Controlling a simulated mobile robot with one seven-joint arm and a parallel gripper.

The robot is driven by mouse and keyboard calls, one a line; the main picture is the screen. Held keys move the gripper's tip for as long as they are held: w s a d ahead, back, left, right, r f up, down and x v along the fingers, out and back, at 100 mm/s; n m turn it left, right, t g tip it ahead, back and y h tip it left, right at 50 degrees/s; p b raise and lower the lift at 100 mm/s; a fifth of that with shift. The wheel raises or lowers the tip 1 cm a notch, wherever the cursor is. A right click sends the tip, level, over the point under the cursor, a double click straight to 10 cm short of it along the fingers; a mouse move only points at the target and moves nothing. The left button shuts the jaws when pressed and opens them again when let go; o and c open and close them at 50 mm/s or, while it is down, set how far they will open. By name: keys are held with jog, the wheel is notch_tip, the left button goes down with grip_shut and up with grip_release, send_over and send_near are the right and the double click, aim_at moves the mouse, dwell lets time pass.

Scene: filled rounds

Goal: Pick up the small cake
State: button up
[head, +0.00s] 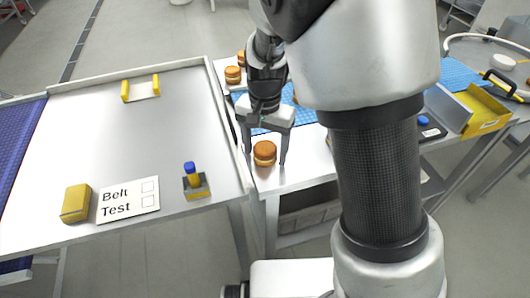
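A small round cake (265,153), orange-brown with a paler band around its middle, sits on the near left corner of the white table. My gripper (265,158) points down over it, with one finger to the left of the cake and one to the right. The fingers are apart, and gaps show between them and the cake in this view. I cannot tell how deep the fingertips reach beside it. Two similar cakes (232,75) stand farther back on the same table, the rear one (241,58) partly hidden by my arm.
A raised-edge bench (120,150) stands close on the left, with a "Belt Test" card (128,200), a yellow block (76,203) and a blue-topped yellow piece (194,182). A blue mat (306,115) lies behind the cake. A yellow bin (486,110) is far right.

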jog(key=c, duration=0.6)
jog(key=shift+c, duration=0.2)
